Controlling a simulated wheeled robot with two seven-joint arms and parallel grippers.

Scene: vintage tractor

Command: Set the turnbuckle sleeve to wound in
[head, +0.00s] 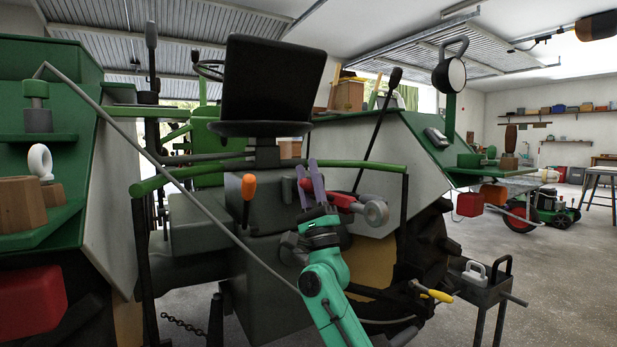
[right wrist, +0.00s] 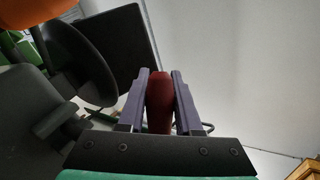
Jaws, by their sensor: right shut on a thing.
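The turnbuckle sleeve (head: 342,201) appears to be the red part behind the tractor seat, with a grey ring-shaped end (head: 376,213) on its right. My right gripper (head: 312,180) reaches up to it from below. Its two purple fingers stand upright, one on each side of the red part. In the right wrist view the dark red sleeve (right wrist: 160,100) lies between the fingers, and the gripper is shut on it. The fingers hide part of the sleeve, and how far it is wound cannot be told. My left gripper is not in view.
An orange-handled lever (head: 248,188) stands left of the gripper. The black seat (head: 262,85) is above it, and a green rail (head: 355,165) runs just behind. A thin grey rod slants across the left. A yellow-handled tool (head: 437,295) is at lower right. Open floor lies farther right.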

